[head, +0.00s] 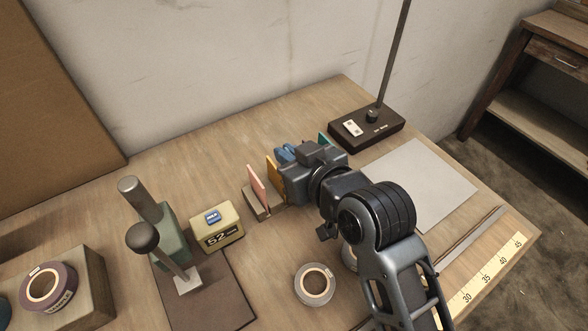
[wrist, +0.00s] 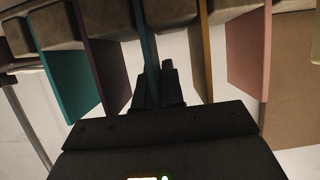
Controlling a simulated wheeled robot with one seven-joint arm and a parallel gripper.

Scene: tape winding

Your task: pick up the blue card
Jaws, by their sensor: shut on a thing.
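The blue card (wrist: 148,42) stands edge-on in the wrist view, between a purple card on one side and an orange card on the other. My gripper (wrist: 153,82) is shut on it, one finger on each side. In the head view my gripper body hides most of the blue card and the middle of the card row. Whether the card has left its rack cannot be told.
A pink card (head: 257,181) and an orange card (head: 272,170) stand left of my gripper, a teal card (head: 323,138) behind it. The purple card (wrist: 108,60) is close beside my fingers. A tape roll (head: 314,284) lies in front.

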